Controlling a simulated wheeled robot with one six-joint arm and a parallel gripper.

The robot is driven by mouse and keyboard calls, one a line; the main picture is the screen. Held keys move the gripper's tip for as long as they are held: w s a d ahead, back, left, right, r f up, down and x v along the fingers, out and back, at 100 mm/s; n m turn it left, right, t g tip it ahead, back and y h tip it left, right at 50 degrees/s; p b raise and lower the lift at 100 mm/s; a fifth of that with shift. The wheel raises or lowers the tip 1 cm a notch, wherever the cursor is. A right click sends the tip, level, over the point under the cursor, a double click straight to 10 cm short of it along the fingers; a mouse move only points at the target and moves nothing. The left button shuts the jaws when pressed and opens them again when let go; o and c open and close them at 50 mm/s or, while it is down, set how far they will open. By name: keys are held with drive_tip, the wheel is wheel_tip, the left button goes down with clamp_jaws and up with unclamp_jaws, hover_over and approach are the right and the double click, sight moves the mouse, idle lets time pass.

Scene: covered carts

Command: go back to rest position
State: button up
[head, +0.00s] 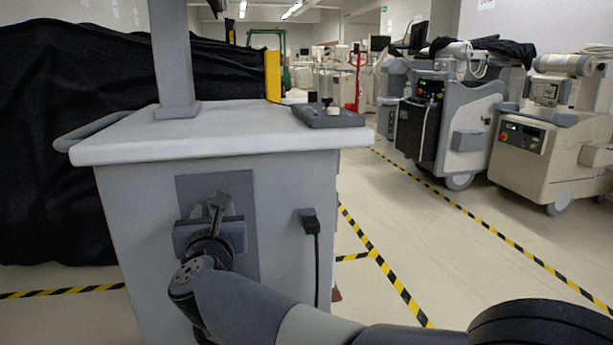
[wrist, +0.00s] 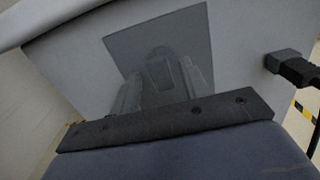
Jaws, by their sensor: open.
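My gripper (head: 217,207) is in front of the grey cart (head: 120,200), at the dark grey panel (head: 245,200) on its front face. In the wrist view the two fingers of my gripper (wrist: 162,85) stand apart and point at the panel (wrist: 185,30). A small rounded grey part (wrist: 158,62) shows between the fingers, against the panel. I cannot tell whether the fingers touch it. Nothing is clearly held. My arm reaches in from the lower right of the head view.
A black plug with a hanging cable (head: 311,222) is right of the panel, close to my gripper. A column and a dark device (head: 328,116) stand on the cart top. Black cloth (head: 45,150) covers things at left. Open floor and machines (head: 450,110) are at right.

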drive_tip(key=shift+x, duration=1.2)
drive_tip(key=p+v, duration=0.2)
drive_tip(key=v, duration=0.9)
drive_tip(key=b+x, duration=0.2)
drive_tip(key=x, duration=0.9)
drive_tip(key=shift+w, duration=0.15)
drive_tip(key=shift+s+n, duration=0.2)
drive_tip(key=shift+n, duration=0.6)
drive_tip(key=shift+a+n, duration=0.25)
drive_tip(key=shift+n, duration=1.55)
drive_tip(key=shift+s+d, duration=0.1)
